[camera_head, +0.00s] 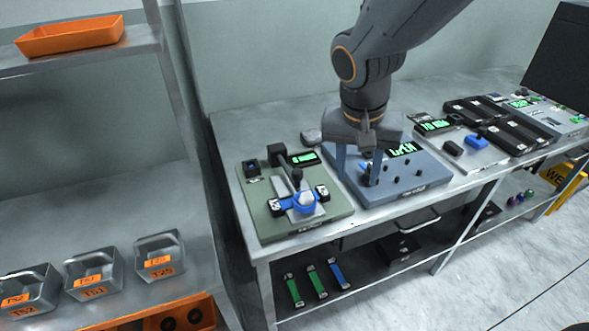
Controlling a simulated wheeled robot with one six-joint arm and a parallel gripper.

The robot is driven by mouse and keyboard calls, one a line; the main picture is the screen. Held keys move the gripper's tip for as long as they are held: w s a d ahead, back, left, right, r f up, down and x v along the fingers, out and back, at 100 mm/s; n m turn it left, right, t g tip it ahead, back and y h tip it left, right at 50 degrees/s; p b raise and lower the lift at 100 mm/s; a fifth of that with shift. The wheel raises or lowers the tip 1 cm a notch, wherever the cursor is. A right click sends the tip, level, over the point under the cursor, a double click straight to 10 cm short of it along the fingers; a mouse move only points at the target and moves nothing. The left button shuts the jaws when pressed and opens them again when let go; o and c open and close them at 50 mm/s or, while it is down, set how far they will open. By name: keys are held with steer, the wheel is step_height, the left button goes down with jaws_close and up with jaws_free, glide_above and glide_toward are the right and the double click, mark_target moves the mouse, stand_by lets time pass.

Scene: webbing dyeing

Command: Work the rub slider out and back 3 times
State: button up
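A green test device (265,211) stands at the left end of the metal bench. On it is what looks like the rub slider (306,200), a pale block with a blue strap (284,206) under it and a dark arm with a black knob behind it. My gripper (357,172) points down over the blue-grey board (405,183) to the right of this device. Its two fingers are apart, with no held thing visible between them. It is clear of the slider. The board's small dark pegs are partly hidden by the fingers.
Small green-lit displays (304,158) stand on the devices. More dark devices (488,125) fill the bench to the right. A shelf at left holds grey bins (95,273) and an orange tray (70,36). Green and blue strips (316,281) lie on the lower shelf.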

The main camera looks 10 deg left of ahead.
steer(key=m+t, duration=0.1)
steer(key=t, duration=0.1)
glide_toward(297, 171)
steer(key=x, duration=0.8)
jaws_close()
